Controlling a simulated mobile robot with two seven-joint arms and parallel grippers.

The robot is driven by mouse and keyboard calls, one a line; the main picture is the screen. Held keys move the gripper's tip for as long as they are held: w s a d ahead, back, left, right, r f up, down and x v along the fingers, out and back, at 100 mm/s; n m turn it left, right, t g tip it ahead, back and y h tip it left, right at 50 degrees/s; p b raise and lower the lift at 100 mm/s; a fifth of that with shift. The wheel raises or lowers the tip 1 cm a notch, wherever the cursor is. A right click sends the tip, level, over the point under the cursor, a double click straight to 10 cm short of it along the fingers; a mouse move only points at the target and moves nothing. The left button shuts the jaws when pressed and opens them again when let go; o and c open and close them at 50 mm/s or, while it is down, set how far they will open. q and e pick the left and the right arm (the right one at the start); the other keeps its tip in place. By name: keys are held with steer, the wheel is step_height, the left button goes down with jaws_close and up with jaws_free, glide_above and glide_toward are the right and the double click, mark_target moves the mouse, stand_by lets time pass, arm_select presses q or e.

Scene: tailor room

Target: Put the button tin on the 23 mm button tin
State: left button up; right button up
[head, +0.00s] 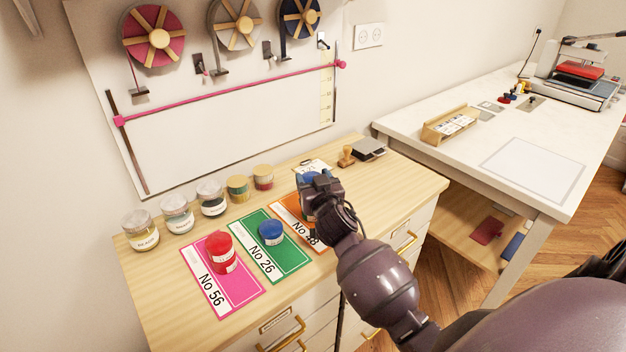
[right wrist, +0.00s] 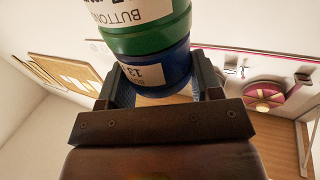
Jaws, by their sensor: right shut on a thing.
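My right gripper (head: 318,190) is over the orange mat (head: 285,208) on the wooden cabinet top. It is shut on a blue button tin (right wrist: 150,76), whose label seems to read 13; the tin's blue lid (head: 309,177) shows in the head view. In the right wrist view a green tin (right wrist: 145,42) labelled BUTTON, upside down in the picture, adjoins the blue tin end to end. I cannot tell whether a thin gap lies between them. No 23 mm marking is readable. My left gripper is not in view.
Red tins (head: 221,254) are stacked on the pink No 56 mat (head: 242,294). A blue tin (head: 271,233) stands on the green No 26 mat (head: 291,260). Several jars (head: 176,214) line the wall.

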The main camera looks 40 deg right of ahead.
steer(key=shift+f, duration=0.2)
steer(key=o, duration=1)
steer(key=shift+c, duration=0.2)
